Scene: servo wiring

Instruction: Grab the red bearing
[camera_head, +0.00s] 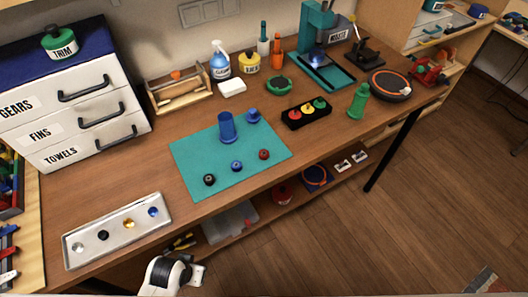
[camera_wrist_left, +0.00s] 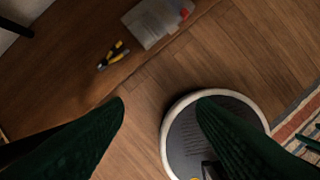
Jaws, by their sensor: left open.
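The red bearing (camera_head: 264,154) is a small dark red ring with a dark centre. It lies on the right front part of the teal mat (camera_head: 190,155) in the head view. A blue bearing (camera_head: 236,166) and a black bearing (camera_head: 209,180) lie to its left on the same mat. My left gripper (camera_wrist_left: 160,102) shows in the left wrist view as two dark green fingers held wide apart, with nothing between them. It hangs over the floor, away from the mat. The red bearing is not in the wrist view. My right gripper is in neither view.
A blue cup-like part (camera_head: 227,128) stands on the mat behind the bearings. A metal tray (camera_head: 117,232) with several small round parts lies front left. A black holder (camera_head: 306,113) stands right of the mat. Yellow-handled pliers (camera_wrist_left: 112,55) lie on the lower shelf.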

